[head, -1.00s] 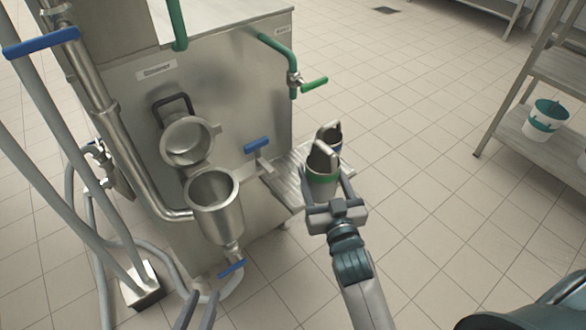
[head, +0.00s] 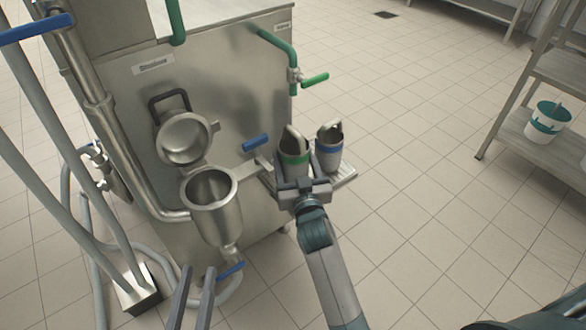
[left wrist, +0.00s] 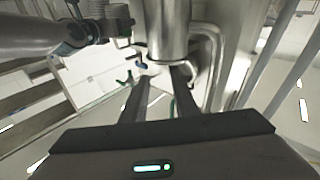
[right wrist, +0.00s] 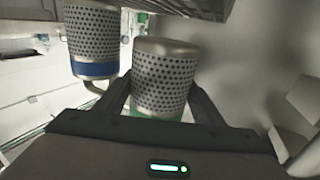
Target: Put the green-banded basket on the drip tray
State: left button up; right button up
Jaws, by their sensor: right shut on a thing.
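The green-banded basket (head: 293,151) is a small metal cup with a handle; it stands upright in my right gripper (head: 301,182). In the right wrist view its perforated body (right wrist: 163,75) sits between the two fingers (right wrist: 160,103). It is over the left part of the drip tray (head: 345,176); whether it touches the tray is hidden by the gripper. The blue-banded basket (head: 329,148) stands on the tray just to its right, also seen in the right wrist view (right wrist: 93,40). My left gripper (head: 199,270) is open and empty below the hopper.
The steel machine carries a hopper (head: 211,195) with an open lid (head: 183,139), a blue-handled valve (head: 256,142) beside the baskets and a green-handled tap (head: 314,80) above. Hoses hang at left. A shelf (head: 550,145) with a white bucket stands right; floor between is clear.

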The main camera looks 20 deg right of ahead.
dwell(0.3)
